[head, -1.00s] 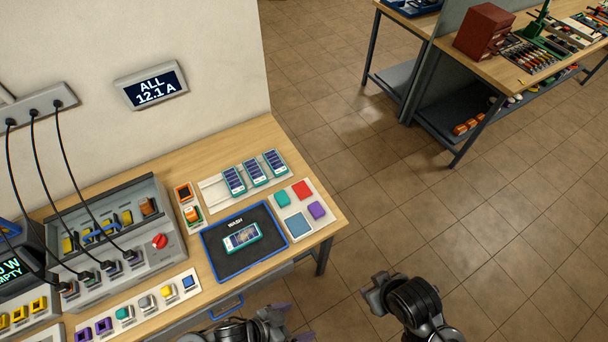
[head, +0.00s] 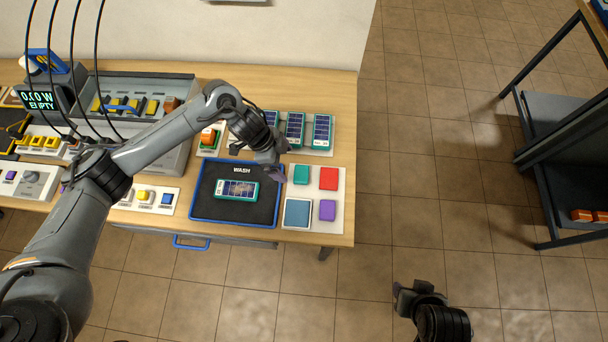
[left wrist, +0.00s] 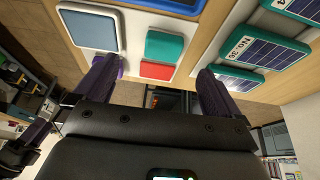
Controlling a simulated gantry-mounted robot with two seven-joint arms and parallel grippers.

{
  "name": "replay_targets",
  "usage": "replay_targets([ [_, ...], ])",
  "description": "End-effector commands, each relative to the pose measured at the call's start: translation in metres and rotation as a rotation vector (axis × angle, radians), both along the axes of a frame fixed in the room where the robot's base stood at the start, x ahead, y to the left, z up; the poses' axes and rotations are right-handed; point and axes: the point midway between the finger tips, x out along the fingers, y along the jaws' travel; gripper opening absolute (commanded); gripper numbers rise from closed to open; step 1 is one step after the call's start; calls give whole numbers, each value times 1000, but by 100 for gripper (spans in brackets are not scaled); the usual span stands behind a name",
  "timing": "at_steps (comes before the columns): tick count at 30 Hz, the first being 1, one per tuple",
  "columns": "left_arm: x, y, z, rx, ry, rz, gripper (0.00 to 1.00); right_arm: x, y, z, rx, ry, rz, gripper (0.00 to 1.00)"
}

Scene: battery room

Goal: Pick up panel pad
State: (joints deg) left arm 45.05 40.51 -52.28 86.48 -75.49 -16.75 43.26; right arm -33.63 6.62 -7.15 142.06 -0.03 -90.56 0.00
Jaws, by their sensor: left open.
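Four-colour pads lie on a white board (head: 315,215) at the bench's right end: teal (head: 301,174), red (head: 328,179), blue-grey (head: 297,213) and purple (head: 327,210). No label tells which is the panel pad. My left gripper (head: 277,165) is open and empty, above the board's upper left corner. In the left wrist view its fingers (left wrist: 158,85) are spread, with the teal pad (left wrist: 165,47) and red pad (left wrist: 157,70) showing between them. The blue-grey pad (left wrist: 87,30) is beyond the left finger. My right gripper (head: 407,296) is over the floor; its jaws are unclear.
A black WASH mat (head: 208,207) with blue rim holds a small solar panel (head: 236,190). Several teal-framed panels (head: 322,130) stand behind the pads, partly hidden by my left arm. A grey charging unit (head: 170,100) with cables is at left.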

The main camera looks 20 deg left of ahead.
Motion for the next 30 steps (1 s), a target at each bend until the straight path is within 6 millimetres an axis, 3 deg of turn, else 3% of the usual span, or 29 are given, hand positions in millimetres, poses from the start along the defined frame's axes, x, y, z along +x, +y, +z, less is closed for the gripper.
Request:
replay_targets([
  [12, 11, -20, -39, -2, -16, -2, 98, 2, -2, -4, 0, -6, -6, 43],
  [20, 12, -25, -53, -2, -16, -2, 98, 3, -4, -3, -13, -8, 2, 43],
  [30, 15, -38, -90, -2, -17, -1, 98, 3, -4, -4, -11, -9, 0, 43],
])
